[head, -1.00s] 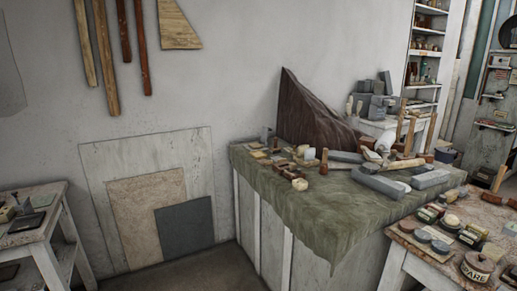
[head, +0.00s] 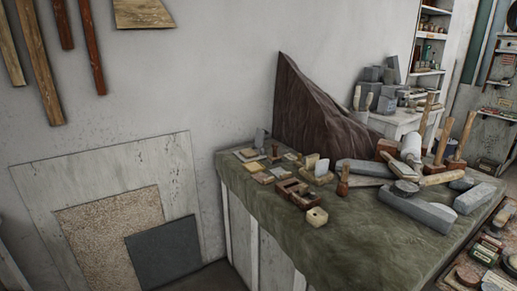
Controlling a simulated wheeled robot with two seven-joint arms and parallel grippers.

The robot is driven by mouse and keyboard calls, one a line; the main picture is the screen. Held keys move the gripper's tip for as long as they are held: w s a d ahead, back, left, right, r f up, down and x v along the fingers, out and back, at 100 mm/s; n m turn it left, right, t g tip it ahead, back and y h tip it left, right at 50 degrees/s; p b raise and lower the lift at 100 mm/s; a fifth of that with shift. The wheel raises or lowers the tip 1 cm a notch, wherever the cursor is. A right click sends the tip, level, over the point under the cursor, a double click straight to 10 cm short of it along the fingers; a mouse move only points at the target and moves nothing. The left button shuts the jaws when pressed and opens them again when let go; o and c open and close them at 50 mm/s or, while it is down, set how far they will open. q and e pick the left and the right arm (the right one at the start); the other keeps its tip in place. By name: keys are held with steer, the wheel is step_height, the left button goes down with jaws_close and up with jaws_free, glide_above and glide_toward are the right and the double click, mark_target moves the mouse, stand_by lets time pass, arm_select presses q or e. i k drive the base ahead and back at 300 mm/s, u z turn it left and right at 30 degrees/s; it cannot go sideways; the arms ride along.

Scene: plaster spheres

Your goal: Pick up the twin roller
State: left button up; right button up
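I cannot make out for certain which thing is the twin roller. A small reddish-brown wooden piece (head: 293,191) with paler parts lies near the front left of the cloth-covered bench (head: 345,235), among small blocks; its details are too small to tell whether it has two rollers. A pale block with a dark spot (head: 316,217) sits just in front of it. A dark upright wooden handle (head: 343,181) stands to its right. Neither of my grippers is in view.
Long grey stone blocks (head: 418,210) and mallets (head: 411,148) crowd the bench's right side. A dark brown jagged slab (head: 312,115) stands behind. A lower table with tins (head: 492,250) is at the lower right. The bench's front middle is clear.

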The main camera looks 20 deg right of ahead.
mark_target(276, 157)
steer(key=z, duration=0.5)
steer(key=i, duration=1.2)
steer(key=z, duration=0.8)
